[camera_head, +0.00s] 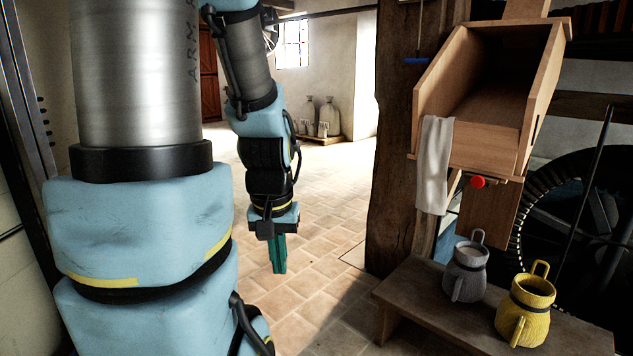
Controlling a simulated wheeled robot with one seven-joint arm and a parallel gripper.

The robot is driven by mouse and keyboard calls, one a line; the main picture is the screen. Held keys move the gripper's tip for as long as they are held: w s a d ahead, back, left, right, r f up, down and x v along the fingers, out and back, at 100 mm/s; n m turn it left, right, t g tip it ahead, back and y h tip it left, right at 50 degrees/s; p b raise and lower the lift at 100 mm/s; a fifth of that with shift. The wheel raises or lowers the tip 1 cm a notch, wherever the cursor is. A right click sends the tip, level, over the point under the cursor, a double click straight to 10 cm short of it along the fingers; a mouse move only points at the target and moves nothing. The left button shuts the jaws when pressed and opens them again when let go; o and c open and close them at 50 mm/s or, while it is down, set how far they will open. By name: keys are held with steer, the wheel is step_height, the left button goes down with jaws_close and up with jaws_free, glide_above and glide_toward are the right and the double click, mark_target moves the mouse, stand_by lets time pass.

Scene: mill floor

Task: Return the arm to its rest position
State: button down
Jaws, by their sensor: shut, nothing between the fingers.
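My arm, light blue with metal and black joints, fills the left and centre-left of the head view. Its far end hangs down over the tiled floor. My gripper (278,254) has green fingers that point down and are shut with nothing between them. It is clear of the wooden post and bench to its right and touches nothing.
A wooden bench (405,292) at lower right holds a grey jug (466,272) and a yellow jug (526,312). Above it is a wooden chute (478,145) with a grey cloth (434,165) and a red knob (478,182). A thick post (392,150) stands left of it. Open floor (320,185) lies between.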

step_height(320, 180, up, 20)
steer(key=p, duration=1.8)
steer(key=shift+w+f, duration=0.15)
steer(key=shift+w, duration=0.05)
steer(key=shift+d, duration=0.15)
